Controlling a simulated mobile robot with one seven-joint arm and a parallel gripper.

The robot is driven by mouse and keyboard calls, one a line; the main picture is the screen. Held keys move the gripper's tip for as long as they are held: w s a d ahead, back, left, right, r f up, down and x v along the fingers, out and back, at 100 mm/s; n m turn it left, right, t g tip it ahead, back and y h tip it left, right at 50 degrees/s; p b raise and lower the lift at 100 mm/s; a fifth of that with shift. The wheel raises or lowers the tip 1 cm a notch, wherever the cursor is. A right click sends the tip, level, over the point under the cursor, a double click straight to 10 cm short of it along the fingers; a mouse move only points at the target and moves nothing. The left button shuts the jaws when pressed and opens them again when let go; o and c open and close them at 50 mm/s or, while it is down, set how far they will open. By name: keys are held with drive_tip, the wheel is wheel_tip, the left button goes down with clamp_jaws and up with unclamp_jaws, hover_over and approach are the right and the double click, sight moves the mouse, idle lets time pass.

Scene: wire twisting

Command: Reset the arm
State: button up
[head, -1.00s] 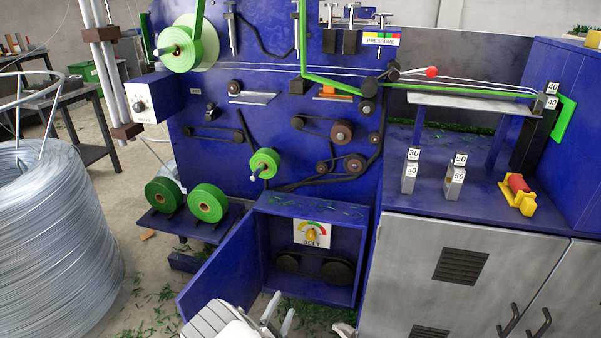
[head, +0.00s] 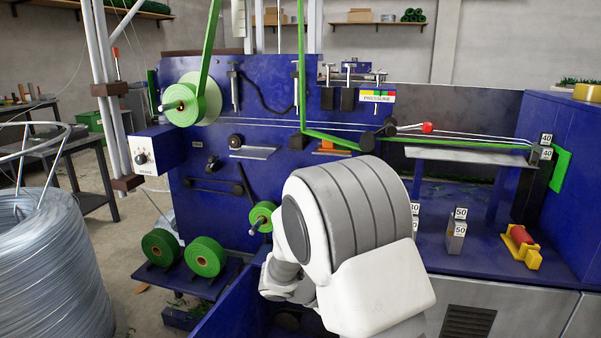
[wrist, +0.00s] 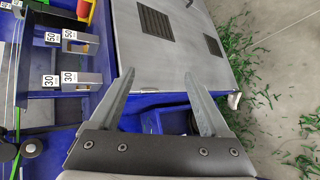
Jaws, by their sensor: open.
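My gripper (wrist: 160,92) shows in the wrist view with its two grey fingers spread apart and nothing between them. In that view it is over the front of the grey cabinet (wrist: 165,45), close to a blue edge. In the head view my white and grey arm rises in front of the blue machine (head: 330,85) and hides its lower middle, including most of the open belt compartment. The gripper itself is hidden in the head view.
Blocks marked 50 (head: 456,238) and a red and yellow piece (head: 520,247) stand on the blue shelf at right. Two green rolls (head: 204,256) sit at lower left. A large wire coil (head: 50,260) stands at far left. Green scraps (wrist: 245,60) litter the floor.

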drive_tip(key=s+r+m+t+y, duration=0.1)
drive_tip(key=s+r+m+y, duration=0.1)
drive_tip(key=s+r+y, duration=0.45)
drive_tip(key=s+r+m+y, duration=0.1)
drive_tip(key=s+r+m, duration=0.25)
drive_tip(key=s, duration=0.65)
drive_tip(key=s+r+m+t+y, duration=0.1)
drive_tip(key=s+r+m+y, duration=0.15)
drive_tip(key=s+r, duration=0.45)
wheel_tip(320, 180, up, 26)
drive_tip(key=s+n+y+p, duration=0.1)
drive_tip(key=p, duration=2.6)
drive_tip(key=shift+s+f, duration=0.15)
drive_tip(key=shift+f, duration=0.1)
drive_tip(key=c, duration=0.5)
drive_tip(key=shift+a, duration=0.2)
